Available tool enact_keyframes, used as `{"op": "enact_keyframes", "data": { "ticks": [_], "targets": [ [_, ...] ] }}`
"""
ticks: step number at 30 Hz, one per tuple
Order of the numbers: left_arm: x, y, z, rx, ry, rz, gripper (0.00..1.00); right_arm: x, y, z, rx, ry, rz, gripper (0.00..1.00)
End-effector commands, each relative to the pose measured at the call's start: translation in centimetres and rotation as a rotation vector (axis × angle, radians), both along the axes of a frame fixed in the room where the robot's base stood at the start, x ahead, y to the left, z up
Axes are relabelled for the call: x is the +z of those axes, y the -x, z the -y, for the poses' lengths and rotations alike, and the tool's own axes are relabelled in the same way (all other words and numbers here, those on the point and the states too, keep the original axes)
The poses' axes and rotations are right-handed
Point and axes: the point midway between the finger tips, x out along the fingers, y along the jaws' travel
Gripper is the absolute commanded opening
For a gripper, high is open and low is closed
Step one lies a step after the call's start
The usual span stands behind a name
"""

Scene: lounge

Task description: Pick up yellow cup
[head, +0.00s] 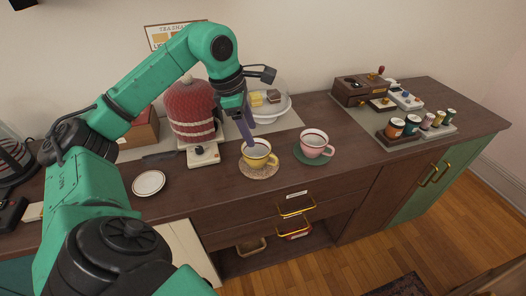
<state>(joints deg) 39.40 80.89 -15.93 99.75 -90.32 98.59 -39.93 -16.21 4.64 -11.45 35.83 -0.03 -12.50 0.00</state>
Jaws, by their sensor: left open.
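A yellow cup (258,153) stands upright on a round tan mat (259,172) near the front edge of the dark wooden sideboard. My left gripper (249,142) comes down from above, with its fingers at the cup's rim on the left side. Its jaws are open. From this angle I cannot tell whether a finger touches the cup or reaches inside it. My right gripper does not show.
A pink cup (314,144) on a green mat stands close to the right. A red domed cover (190,110), a cake plate (270,108) and a small white plate (148,183) are around it. Several small jars stand at the right. Bare wood lies right of the pink cup.

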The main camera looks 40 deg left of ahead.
Motion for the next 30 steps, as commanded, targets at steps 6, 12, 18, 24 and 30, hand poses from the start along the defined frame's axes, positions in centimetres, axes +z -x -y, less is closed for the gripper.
{"op": "enact_keyframes", "data": {
  "ticks": [6, 12, 18, 24, 30],
  "targets": [
    [-4.9, -1.2, 0.7, -0.002, 0.002, -0.003, 0.62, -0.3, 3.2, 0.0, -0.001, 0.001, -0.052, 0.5],
    [-7.5, -1.8, 1.1, -0.002, 0.003, -0.004, 0.62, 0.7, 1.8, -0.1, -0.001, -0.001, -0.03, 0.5],
    [-10.5, -2.6, 1.4, 0.0, 0.001, 0.0, 0.62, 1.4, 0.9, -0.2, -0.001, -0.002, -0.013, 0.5],
    [-10.7, -2.7, 1.4, -0.001, 0.001, 0.001, 0.58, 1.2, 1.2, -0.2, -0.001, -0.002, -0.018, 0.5],
    [-10.6, -2.6, 1.4, -0.001, 0.001, 0.001, 0.0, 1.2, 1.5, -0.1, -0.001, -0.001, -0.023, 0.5]
  ]
}}
